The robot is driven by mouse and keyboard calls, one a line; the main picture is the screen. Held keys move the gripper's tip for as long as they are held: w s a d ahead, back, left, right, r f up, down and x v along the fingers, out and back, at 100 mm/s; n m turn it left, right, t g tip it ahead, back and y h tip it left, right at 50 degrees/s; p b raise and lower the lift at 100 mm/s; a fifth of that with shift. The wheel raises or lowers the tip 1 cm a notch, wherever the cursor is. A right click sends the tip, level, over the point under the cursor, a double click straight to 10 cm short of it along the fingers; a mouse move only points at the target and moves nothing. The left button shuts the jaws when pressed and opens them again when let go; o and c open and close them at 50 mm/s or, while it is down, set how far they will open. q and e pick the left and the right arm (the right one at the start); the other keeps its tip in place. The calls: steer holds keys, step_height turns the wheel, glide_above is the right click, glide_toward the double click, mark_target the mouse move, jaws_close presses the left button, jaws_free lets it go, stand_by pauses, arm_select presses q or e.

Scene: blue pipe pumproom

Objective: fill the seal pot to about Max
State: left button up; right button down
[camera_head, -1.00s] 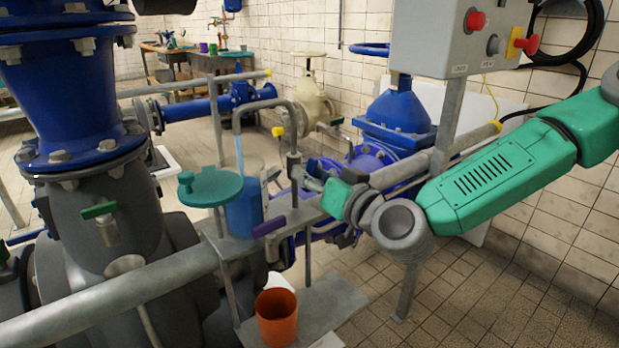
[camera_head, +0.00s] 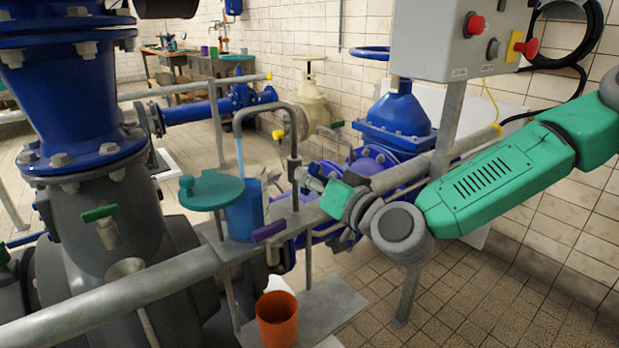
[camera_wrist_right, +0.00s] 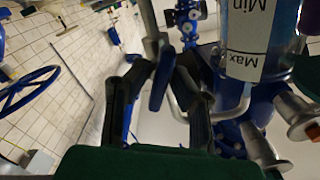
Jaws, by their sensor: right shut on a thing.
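The seal pot (camera_head: 244,212) stands on the grey shelf and holds blue liquid. A thin blue stream runs into it from the gooseneck pipe (camera_head: 262,106). Its teal lid (camera_head: 211,190) sits to the left, swung aside. In the right wrist view the pot's label (camera_wrist_right: 248,40) shows upside down with Min and Max; I cannot tell the liquid level against the marks. My right gripper (camera_head: 313,181) is at the pipe's upright, right of the pot. Its fingers (camera_wrist_right: 162,80) are shut on the blue tap lever (camera_wrist_right: 157,90). My left gripper is not in view.
A purple-handled thing (camera_head: 269,230) lies at the shelf's front edge. An orange cup (camera_head: 277,318) stands on the lower plate. A grey rail (camera_head: 110,300) crosses the front left. A control box (camera_head: 455,40) hangs above my right arm.

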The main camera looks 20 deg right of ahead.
steer(key=m, duration=0.6)
steer(key=shift+d+f, duration=0.15)
steer(key=m+b, duration=0.1)
steer(key=m, duration=0.5)
steer(key=shift+f, duration=0.1)
stand_by(0.5)
steer(key=c, duration=1.6)
jaws_free()
steer(key=shift+w+d, duration=0.1)
steer(key=shift+d, duration=0.1)
steer(key=v, duration=0.7)
steer(key=shift+s, duration=0.2)
